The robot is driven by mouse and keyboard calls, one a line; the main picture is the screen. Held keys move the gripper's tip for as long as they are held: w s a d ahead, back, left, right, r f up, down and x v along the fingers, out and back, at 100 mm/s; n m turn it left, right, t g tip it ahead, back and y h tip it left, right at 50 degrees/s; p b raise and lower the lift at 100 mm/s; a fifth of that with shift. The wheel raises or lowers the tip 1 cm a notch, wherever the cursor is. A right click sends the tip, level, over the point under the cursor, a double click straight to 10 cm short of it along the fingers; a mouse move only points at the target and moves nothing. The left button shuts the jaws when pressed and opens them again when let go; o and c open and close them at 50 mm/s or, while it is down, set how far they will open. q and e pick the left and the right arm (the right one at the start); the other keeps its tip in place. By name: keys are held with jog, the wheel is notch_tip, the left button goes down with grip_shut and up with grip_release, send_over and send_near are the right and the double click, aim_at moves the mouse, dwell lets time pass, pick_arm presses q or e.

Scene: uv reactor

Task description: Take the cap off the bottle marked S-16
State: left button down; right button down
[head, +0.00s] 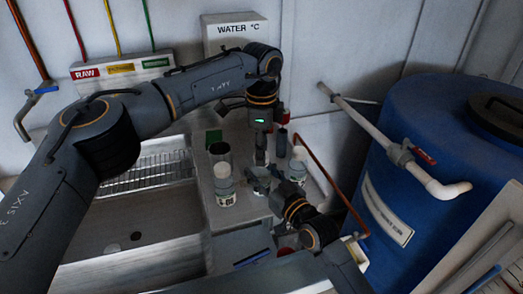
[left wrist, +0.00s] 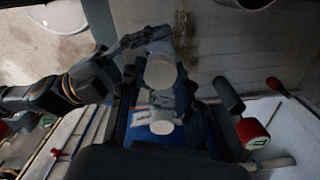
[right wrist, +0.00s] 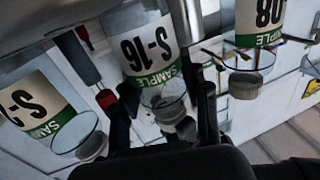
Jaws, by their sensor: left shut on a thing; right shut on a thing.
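The bottle marked S-16 (right wrist: 148,52) is in the middle of the right wrist view, its label upside down there. My right gripper (head: 262,182) is shut on this bottle; its dark fingers flank it in the right wrist view (right wrist: 165,115). My left gripper (head: 261,158) points down just above my right gripper. In the left wrist view a pale round cap (left wrist: 160,72) sits between dark fingers, and my left gripper appears shut on it. Whether the cap still touches the bottle is hidden by the fingers.
A white-capped bottle (head: 224,187) stands left of the grippers and another (head: 298,165) right of them. The bottle marked 08 (right wrist: 258,20) is beside S-16 in the right wrist view. A sink (head: 125,225) lies left; a blue barrel (head: 420,150) stands right.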

pick_arm(q)
jog(key=shift+r, duration=1)
jog(key=shift+r, duration=2)
pick_arm(e)
jog(key=c, duration=0.6)
grip_release()
